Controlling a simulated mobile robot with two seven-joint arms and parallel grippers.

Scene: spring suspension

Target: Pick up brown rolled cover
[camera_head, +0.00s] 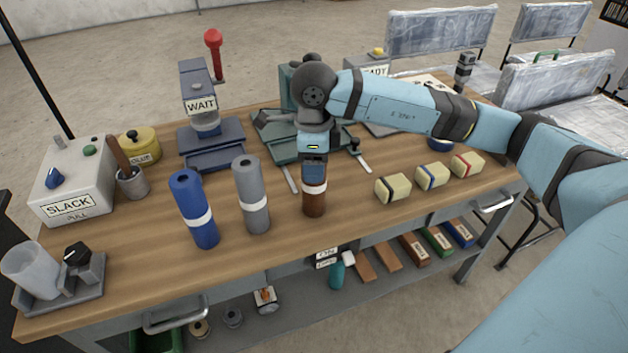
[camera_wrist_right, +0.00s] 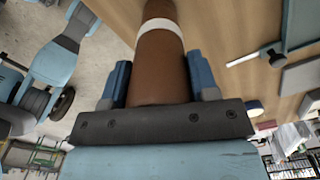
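The brown rolled cover (camera_head: 314,202) stands upright on the workbench, with a white band around it. My right gripper (camera_head: 314,172) comes down over its top from above. In the right wrist view, the brown rolled cover (camera_wrist_right: 160,70) runs between the two blue fingers of my right gripper (camera_wrist_right: 160,82). The fingers lie against its sides with no clear gap. The cover's top end is hidden by the gripper. My left gripper is not in the head view.
A grey roll (camera_head: 252,195) and a blue roll (camera_head: 194,210) stand to the left on the workbench (camera_head: 290,240). Three cream blocks (camera_head: 432,176) lie to the right. A green device (camera_head: 285,140) with lever handles stands behind the brown roll.

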